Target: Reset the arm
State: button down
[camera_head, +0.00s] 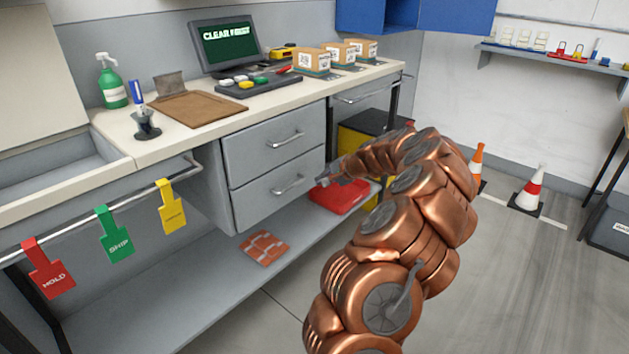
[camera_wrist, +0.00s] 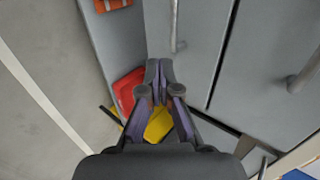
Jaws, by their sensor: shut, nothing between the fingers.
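My copper arm reaches from the bottom of the head view toward the bench's drawers. My gripper (camera_head: 326,180) is in front of the right edge of the lower drawer (camera_head: 279,187), near its handle. In the wrist view my gripper (camera_wrist: 159,70) has its two fingertips together and nothing between them. The drawer fronts show beside it, with one handle (camera_wrist: 174,28) just beyond the fingertips. I cannot tell whether the fingertips touch the drawer. Both drawers look shut.
A red bin (camera_head: 340,197) and an orange packet (camera_head: 264,248) lie on the lower shelf. Red, green and yellow tags (camera_head: 115,234) hang from the left rail. The worktop holds a monitor (camera_head: 226,45), boxes and a clipboard. Cones (camera_head: 527,190) stand on the right, with open floor before them.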

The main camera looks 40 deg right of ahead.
jog(key=v, duration=0.6)
jog(key=shift+a+r, duration=0.1)
jog(key=shift+a, duration=0.05)
